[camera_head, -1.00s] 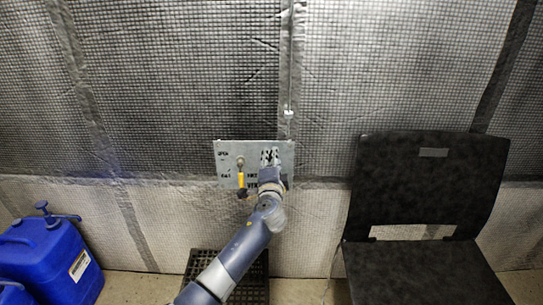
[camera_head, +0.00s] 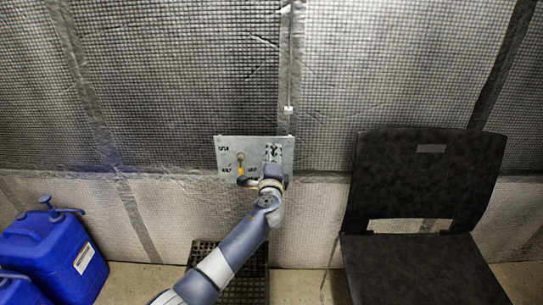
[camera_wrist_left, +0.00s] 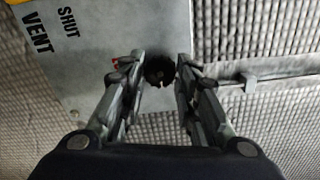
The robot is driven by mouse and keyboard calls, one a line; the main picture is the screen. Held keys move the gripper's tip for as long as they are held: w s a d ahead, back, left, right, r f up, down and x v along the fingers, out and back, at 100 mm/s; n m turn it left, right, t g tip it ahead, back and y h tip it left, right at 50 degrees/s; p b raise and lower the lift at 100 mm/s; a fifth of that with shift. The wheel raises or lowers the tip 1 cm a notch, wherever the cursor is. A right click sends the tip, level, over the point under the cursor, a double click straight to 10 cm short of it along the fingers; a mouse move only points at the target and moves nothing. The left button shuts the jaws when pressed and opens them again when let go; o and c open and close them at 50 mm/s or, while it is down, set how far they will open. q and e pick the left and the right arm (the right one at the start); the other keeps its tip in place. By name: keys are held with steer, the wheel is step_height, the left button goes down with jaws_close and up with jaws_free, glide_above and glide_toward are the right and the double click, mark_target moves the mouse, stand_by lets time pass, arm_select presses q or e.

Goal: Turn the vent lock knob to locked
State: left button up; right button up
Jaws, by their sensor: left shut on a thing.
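A grey metal panel (camera_head: 228,148) with black lettering is mounted on the quilted wall. In the left wrist view, the panel (camera_wrist_left: 90,75) reads "SHUT" and "VENT", and a dark round knob (camera_wrist_left: 158,70) stands near its edge. My left gripper (camera_head: 269,174) is at the lower right of the panel. In the left wrist view, the left gripper (camera_wrist_left: 155,75) has one finger on each side of the knob and is shut on it. A small red mark shows beside the left fingertip. The gripper hides the knob in the head view. My right gripper is not in view.
A yellow lever (camera_head: 241,171) is on the panel, just left of my gripper. A black chair (camera_head: 420,190) stands to the right and blue canisters (camera_head: 60,255) to the left. A black grate (camera_head: 255,285) lies on the floor below.

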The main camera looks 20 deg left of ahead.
arm_select(q)
steer(key=o, duration=1.1)
steer(key=shift+s, duration=0.1)
steer(key=v, duration=1.2)
